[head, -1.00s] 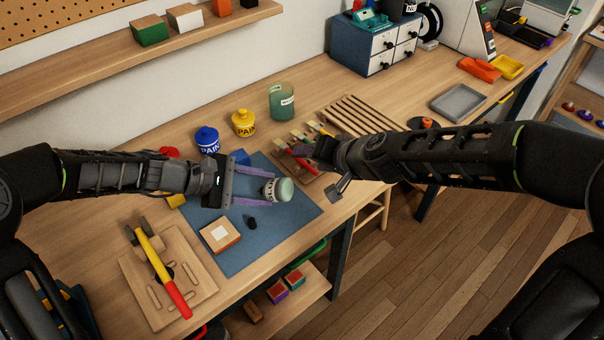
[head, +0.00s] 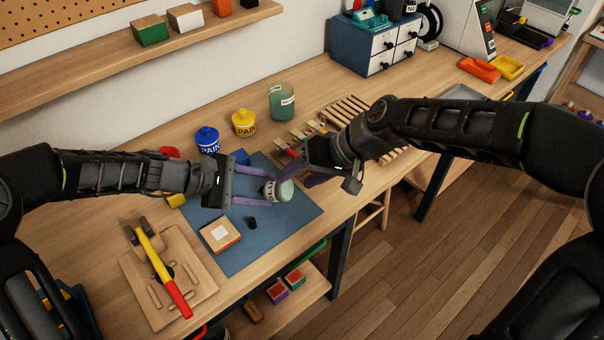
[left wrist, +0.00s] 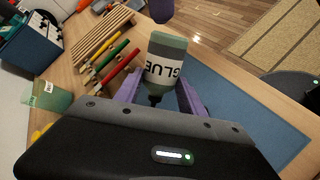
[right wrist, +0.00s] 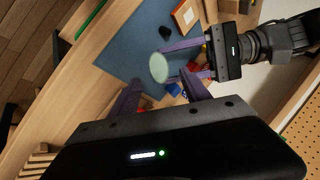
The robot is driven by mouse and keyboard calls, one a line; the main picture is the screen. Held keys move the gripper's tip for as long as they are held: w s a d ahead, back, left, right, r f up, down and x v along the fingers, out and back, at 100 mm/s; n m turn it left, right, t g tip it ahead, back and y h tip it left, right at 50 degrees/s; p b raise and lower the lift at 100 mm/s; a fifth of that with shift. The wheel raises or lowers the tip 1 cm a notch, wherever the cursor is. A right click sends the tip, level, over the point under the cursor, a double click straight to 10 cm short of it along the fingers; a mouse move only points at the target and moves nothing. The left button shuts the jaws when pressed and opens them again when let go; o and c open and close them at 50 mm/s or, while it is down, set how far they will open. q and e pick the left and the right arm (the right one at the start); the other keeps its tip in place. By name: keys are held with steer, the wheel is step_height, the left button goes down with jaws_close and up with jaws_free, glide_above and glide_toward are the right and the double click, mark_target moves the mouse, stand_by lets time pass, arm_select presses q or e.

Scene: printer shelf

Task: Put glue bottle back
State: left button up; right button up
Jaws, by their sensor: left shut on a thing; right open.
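The green glue bottle (head: 284,189) with a white GLUE label is held over the blue mat (head: 308,211). My left gripper (head: 268,189) is shut on it; in the left wrist view the bottle (left wrist: 165,60) sits between the purple fingers with its dark nozzle toward the gripper's palm. My right gripper (head: 293,180) is open and empty beside the bottle. In the right wrist view the bottle's pale green round base (right wrist: 159,67) faces the camera, a little beyond the open fingers (right wrist: 161,92). I cannot tell whether the right fingers touch it.
A small black piece (head: 252,223) and a wooden block with a white top (head: 220,235) lie on the mat. Blue (head: 207,140) and yellow (head: 243,123) paint pots and a green jar (head: 282,101) stand behind.

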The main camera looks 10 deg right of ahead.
mark_target(271, 194)
steer(key=x, duration=1.1)
steer(key=shift+a+f, duration=0.1)
steer(key=shift+f, duration=0.05)
jaws_close()
arm_select(q)
steer(key=o, duration=1.1)
steer(key=v, duration=1.2)
